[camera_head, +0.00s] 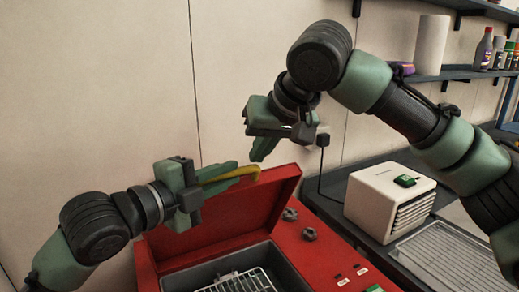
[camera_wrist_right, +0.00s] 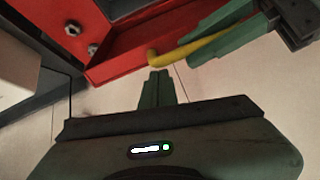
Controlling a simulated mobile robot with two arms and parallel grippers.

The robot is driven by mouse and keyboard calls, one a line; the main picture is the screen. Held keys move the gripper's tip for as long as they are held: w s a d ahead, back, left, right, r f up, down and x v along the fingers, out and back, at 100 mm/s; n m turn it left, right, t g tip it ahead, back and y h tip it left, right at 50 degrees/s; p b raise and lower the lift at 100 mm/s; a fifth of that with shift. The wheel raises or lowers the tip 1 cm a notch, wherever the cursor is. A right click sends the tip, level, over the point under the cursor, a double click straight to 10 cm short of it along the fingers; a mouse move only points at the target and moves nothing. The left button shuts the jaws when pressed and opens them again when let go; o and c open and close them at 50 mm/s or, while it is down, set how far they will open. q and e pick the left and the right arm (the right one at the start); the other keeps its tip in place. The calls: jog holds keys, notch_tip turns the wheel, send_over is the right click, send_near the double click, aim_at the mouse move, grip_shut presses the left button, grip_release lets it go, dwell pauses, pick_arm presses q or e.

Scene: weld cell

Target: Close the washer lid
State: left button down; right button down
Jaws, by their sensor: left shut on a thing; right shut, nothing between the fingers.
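The red washer (camera_head: 322,252) stands at the bottom centre of the head view. Its red lid (camera_head: 235,220) is raised at the back, showing a grey basin with a wire rack (camera_head: 240,284). A yellow handle (camera_head: 248,172) is at the lid's top edge, and it also shows in the right wrist view (camera_wrist_right: 185,54). My left gripper (camera_head: 232,174) is shut on the yellow handle. My right gripper (camera_head: 262,150) is shut and empty, just above the handle's end; its fingertips (camera_wrist_right: 158,77) look close to the handle, but I cannot tell if they touch.
A white louvred box (camera_head: 380,205) and a metal wire tray (camera_head: 450,262) are on the dark bench to the right. Shelves with a paper roll (camera_head: 431,45) and bottles (camera_head: 484,48) are at upper right. A pale panelled wall (camera_head: 110,100) stands behind.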

jog(key=shift+s+d+f, duration=0.2)
jog(key=shift+s+f, duration=0.1)
jog(key=shift+s, duration=0.2)
jog(key=shift+s+d+f, duration=0.2)
jog(key=shift+s+f, duration=0.05)
jog(key=shift+s, duration=0.25)
pick_arm(q)
jog(key=c, duration=1.7)
grip_release()
pick_arm(e)
jog(key=shift+r+t, duration=0.1)
jog(key=shift+t, duration=0.2)
